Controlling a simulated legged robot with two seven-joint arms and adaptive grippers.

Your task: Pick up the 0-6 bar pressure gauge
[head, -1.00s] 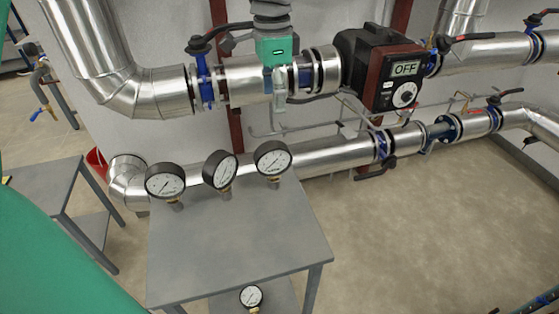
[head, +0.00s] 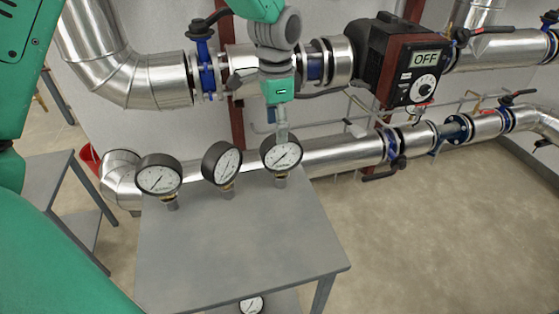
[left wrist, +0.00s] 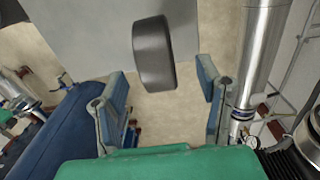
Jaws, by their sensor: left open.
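Three round pressure gauges with black rims and white dials stand in a row on the grey table (head: 235,250): a left gauge (head: 159,176), a middle gauge (head: 222,163) and a right gauge (head: 281,153). The dial print is too small to read, so I cannot tell which is 0-6 bar. My left gripper (head: 282,128) points down just above and behind the right gauge. In the left wrist view its two blue-grey fingers (left wrist: 163,76) are spread, with the dark side of a gauge (left wrist: 153,50) ahead between them, apparently not gripped. My right gripper is not in view.
Another gauge (head: 251,305) sits below the tabletop, partly cut off. Silver pipes (head: 345,150) with blue valves and a pump (head: 400,65) marked OFF run behind the table. A second grey table (head: 50,180) stands at the left. The floor at right is clear.

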